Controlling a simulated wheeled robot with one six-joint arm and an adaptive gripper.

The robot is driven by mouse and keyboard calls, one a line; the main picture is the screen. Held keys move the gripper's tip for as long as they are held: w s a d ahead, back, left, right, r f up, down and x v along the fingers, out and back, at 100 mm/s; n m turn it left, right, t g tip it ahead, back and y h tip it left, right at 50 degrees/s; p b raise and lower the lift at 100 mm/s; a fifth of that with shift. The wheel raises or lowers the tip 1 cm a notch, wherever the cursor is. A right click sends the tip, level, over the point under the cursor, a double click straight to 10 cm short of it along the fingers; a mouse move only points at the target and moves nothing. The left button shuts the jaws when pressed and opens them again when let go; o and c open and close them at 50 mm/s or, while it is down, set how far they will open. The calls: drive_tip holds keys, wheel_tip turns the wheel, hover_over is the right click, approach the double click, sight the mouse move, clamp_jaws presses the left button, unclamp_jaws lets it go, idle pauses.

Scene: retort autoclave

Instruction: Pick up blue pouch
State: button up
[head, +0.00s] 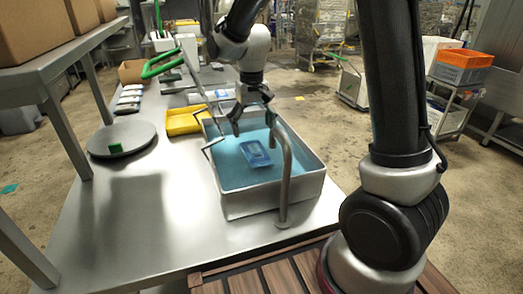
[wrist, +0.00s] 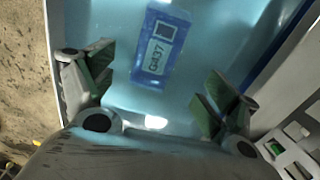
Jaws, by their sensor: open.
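The blue pouch (head: 256,154) lies in the blue-bottomed metal basin (head: 268,203) on the steel table. In the wrist view the blue pouch (wrist: 158,48) shows a white label reading G437 and lies ahead of the fingertips, slightly left of the middle between them. My gripper (head: 254,121) is above the basin, pointing down, beyond the pouch in the head view. In the wrist view my gripper (wrist: 152,88) has its fingers wide apart with nothing between them. The pouch is in full sight and apart from the fingers.
A curved metal tap (head: 285,175) rises at the basin's near side. A yellow tray (head: 185,121) stands left behind the basin. The table front is clear.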

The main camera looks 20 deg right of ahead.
sight(254, 149)
drive_tip(key=shift+a+f, duration=0.1)
drive_tip(key=f, duration=0.7)
drive_tip(key=shift+w+d+f, duration=0.15)
drive_tip(key=shift+d+f, duration=0.15)
drive_tip(key=shift+f, duration=0.05)
drive_tip(key=c, duration=1.3)
drive_tip(key=shift+r, duration=0.1)
